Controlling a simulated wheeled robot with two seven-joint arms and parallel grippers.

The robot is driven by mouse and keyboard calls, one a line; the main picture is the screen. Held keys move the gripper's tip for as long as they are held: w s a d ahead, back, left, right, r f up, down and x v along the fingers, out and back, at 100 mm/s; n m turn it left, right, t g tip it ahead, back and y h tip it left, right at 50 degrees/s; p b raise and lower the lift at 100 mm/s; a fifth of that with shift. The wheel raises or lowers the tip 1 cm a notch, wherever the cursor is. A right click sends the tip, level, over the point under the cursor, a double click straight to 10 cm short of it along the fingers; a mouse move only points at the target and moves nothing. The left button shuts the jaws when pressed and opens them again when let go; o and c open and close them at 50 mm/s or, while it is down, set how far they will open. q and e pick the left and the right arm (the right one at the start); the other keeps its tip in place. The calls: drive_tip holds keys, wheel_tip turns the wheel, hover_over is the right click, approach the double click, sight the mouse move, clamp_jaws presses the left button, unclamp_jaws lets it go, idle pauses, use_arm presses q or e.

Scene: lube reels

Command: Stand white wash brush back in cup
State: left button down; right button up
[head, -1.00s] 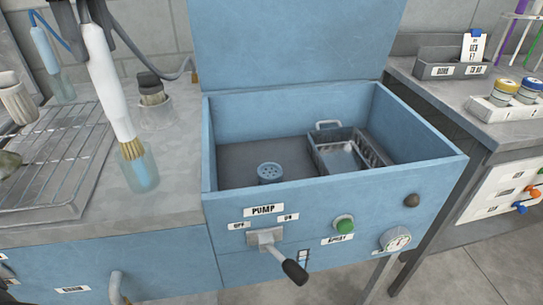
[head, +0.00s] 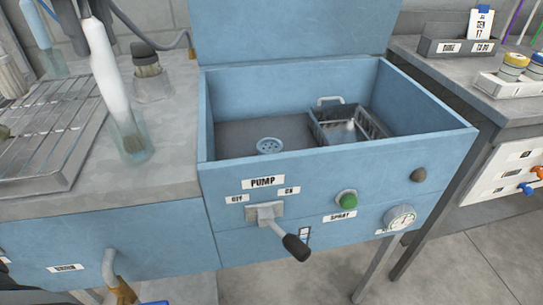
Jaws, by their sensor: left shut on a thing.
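The white wash brush (head: 108,80) is held nearly upright, leaning slightly, with its bristles down. My left gripper (head: 90,14) is shut on the upper end of its handle, at the top edge of the head view. The brush's bristles are inside the clear cup (head: 143,150), which stands on the grey counter near its front edge. The bristles show through the cup wall. I cannot tell whether they touch the cup's bottom. My right gripper is not in view.
A wire rack (head: 55,135) lies to the left. A pale blue brush (head: 36,24) stands at the back left. The open blue wash basin (head: 290,150), with a basket (head: 345,125) inside, is on the right.

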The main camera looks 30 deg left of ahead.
use_arm(q)
drive_tip(key=shift+f+b, duration=0.5)
drive_tip(key=shift+f, duration=0.1)
drive_tip(key=c, duration=1)
unclamp_jaws()
drive_tip(key=shift+c, duration=0.2)
drive_tip(key=shift+r, duration=0.1)
drive_tip(key=shift+r+p, duration=0.55)
drive_tip(key=shift+p, duration=0.05)
wheel_tip(320, 180, up, 7)
drive_tip(key=p, duration=0.6)
drive_tip(key=shift+s, duration=0.1)
